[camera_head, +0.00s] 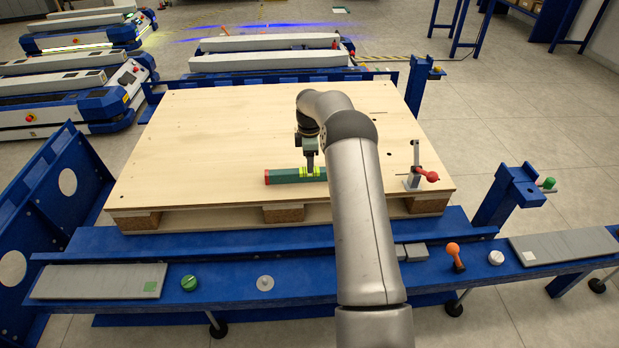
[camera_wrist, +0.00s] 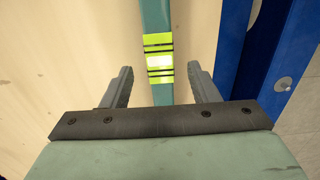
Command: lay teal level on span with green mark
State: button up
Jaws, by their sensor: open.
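The teal level (camera_head: 286,177) lies on the wooden deck near its front edge, with a red end cap at its left end. Its right part is hidden behind my arm. My gripper (camera_head: 310,168) is over it, pointing down. In the wrist view my open gripper (camera_wrist: 159,72) has a finger on each side of the teal level (camera_wrist: 156,25), at its yellow-green vial section, with gaps between. I cannot tell how low the fingers reach. A grey span (camera_head: 95,279) with a green square mark (camera_head: 150,286) lies on the blue front beam at the left.
Another grey span (camera_head: 570,245) with a white mark lies at the front right. A red-handled clamp (camera_head: 415,172) stands on the deck (camera_head: 210,130), right of the level.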

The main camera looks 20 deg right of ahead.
aim_at(309, 175)
notch_tip(309, 175, down, 6)
jog(key=shift+r+b, duration=0.15)
jog(key=shift+b, duration=0.65)
grip_shut()
jog(key=shift+r, duration=0.1)
